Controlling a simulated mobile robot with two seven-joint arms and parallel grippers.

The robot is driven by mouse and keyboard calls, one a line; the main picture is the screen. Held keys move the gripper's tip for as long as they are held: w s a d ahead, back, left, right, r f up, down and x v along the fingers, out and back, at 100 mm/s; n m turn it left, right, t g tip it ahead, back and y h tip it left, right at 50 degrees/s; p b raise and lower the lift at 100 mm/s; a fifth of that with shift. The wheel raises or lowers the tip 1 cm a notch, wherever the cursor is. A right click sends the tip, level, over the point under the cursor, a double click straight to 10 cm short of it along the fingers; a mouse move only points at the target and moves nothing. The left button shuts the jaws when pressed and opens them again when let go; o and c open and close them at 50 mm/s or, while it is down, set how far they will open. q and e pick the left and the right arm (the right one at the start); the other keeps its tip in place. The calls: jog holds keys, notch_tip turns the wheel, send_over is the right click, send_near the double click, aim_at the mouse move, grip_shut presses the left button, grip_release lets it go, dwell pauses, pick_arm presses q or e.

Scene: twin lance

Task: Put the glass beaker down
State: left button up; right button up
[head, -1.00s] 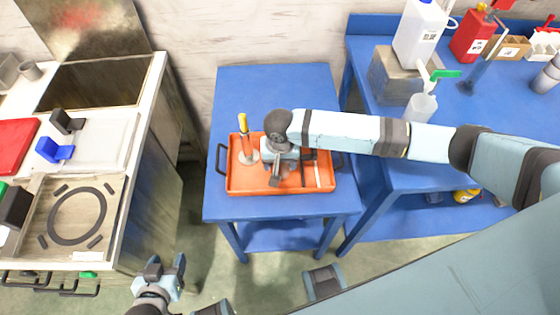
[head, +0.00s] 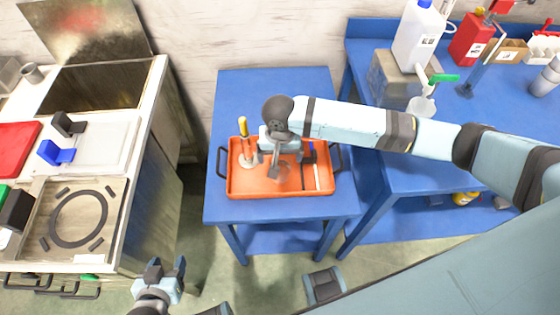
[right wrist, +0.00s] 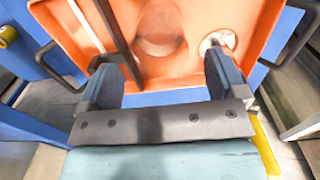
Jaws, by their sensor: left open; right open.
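The glass beaker (right wrist: 160,28) shows in the right wrist view as a clear round shape standing in the orange tray (right wrist: 262,15). In the head view the beaker (head: 284,176) is faint and partly hidden under my right gripper. My right gripper (head: 277,164) is above the tray, its fingers open. In the right wrist view the open fingers (right wrist: 165,72) are on either side of and short of the beaker, with nothing held. My left gripper (head: 166,272) is open and empty, low at the front, away from the tray.
The tray sits on a small blue table (head: 270,85) and also holds a yellow-handled tool (head: 244,135) and dark and white strips at its right. A bench with bottles (head: 418,40) stands at the right. A counter with a red board (head: 15,145) stands at the left.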

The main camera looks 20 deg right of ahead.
notch_tip(320, 180, up, 7)
jog(key=shift+f, duration=0.2)
jog(key=shift+s, duration=0.1)
dwell(0.5)
